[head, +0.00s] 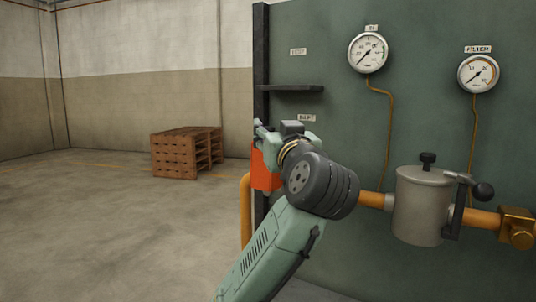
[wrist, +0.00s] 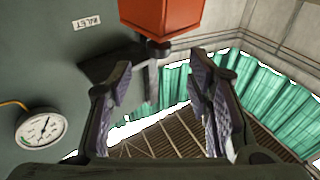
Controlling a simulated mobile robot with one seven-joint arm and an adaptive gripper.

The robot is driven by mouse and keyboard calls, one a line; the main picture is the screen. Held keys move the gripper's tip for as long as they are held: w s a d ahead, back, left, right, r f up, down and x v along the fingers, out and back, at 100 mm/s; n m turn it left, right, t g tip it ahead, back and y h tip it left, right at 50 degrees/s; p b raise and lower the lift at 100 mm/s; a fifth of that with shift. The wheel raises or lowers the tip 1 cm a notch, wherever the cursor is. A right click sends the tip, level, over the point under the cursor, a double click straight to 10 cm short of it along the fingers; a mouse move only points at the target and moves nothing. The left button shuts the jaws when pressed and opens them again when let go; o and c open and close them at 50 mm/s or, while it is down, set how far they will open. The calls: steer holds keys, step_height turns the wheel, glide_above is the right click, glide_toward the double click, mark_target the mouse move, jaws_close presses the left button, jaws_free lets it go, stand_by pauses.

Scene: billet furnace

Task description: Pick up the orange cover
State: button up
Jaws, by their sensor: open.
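The orange cover (head: 264,172) is a box-like orange piece at the left edge of the green panel in the head view, partly hidden behind my wrist. In the wrist view the orange cover (wrist: 162,16) shows at the top centre, cut off by the picture edge. The cover appears beyond and above the fingertips in that view; I cannot tell the exact gap. In the head view my gripper (head: 262,130) is largely hidden behind my wrist.
A black shelf (head: 291,88) juts from the green panel (head: 330,130). Two gauges, a grey canister (head: 420,205) and an orange pipe (head: 372,199) are to the right. A wooden pallet stack (head: 180,154) stands at the back left. The floor (head: 100,225) at left is clear.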

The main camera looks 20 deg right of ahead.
mark_target(271, 129)
steer(key=shift+w+d+p, duration=0.2)
steer(key=shift+w+p, duration=0.5)
steer(key=shift+w, duration=0.65)
steer(key=shift+w+d+p, duration=0.2)
steer(key=shift+w+p, duration=0.5)
steer(key=shift+w, duration=0.65)
steer(key=shift+c, duration=0.5)
jaws_close()
